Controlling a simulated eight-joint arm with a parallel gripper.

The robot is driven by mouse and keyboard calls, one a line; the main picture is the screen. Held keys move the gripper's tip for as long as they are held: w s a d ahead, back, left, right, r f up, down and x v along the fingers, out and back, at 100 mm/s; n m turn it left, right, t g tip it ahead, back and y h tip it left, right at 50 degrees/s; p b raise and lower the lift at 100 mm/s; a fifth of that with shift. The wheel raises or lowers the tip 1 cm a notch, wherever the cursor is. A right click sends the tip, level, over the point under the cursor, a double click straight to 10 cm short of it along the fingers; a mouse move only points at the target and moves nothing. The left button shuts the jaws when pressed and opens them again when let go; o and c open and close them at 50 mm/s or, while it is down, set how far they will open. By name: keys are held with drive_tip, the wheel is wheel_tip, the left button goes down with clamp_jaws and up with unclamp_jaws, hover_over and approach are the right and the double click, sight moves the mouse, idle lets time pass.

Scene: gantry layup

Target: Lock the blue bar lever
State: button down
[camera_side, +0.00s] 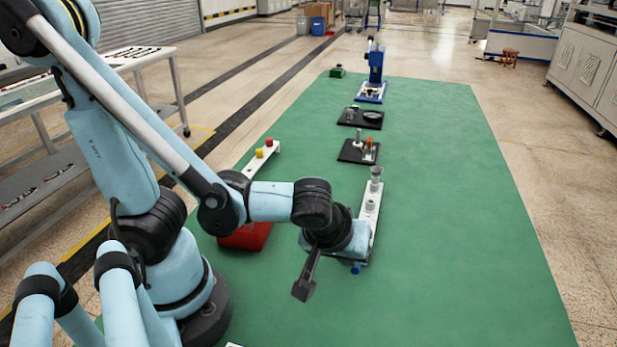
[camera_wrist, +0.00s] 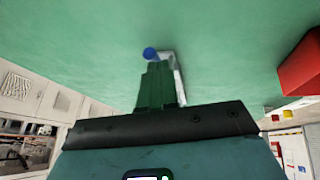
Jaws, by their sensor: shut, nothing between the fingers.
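The blue knob of the bar lever (camera_side: 357,267) shows in the side view at the near end of a narrow pale plate (camera_side: 371,200). It also shows in the wrist view (camera_wrist: 150,53), just beyond and slightly left of my fingertips. My gripper (camera_wrist: 157,66) is shut and empty, its fingers close to the blue knob. I cannot tell whether they touch it. In the side view my wrist covers part of the plate and the lever's bar, and my fingertips cannot be made out there. The rest of the lever is mostly hidden.
A red box (camera_side: 245,238) stands left of my wrist, with a white button panel (camera_side: 263,158) behind it. Small black trays (camera_side: 349,153) and a blue press-like stand (camera_side: 375,68) are farther back. The green mat (camera_side: 460,220) is clear to the right.

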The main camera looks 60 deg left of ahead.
drive_tip(key=shift+s+d+f, duration=0.1)
drive_tip(key=shift+f, duration=0.1)
drive_tip(key=shift+w+a+r, duration=0.25)
drive_tip(key=shift+w+a, duration=0.3)
drive_tip(key=shift+w, duration=0.05)
idle(0.4)
drive_tip(key=s+f+v, duration=0.1)
drive_tip(key=s+v, duration=0.1)
drive_tip(key=v, duration=1)
drive_tip(key=shift+s+r, duration=0.25)
drive_tip(key=shift+r, duration=0.05)
idle(0.5)
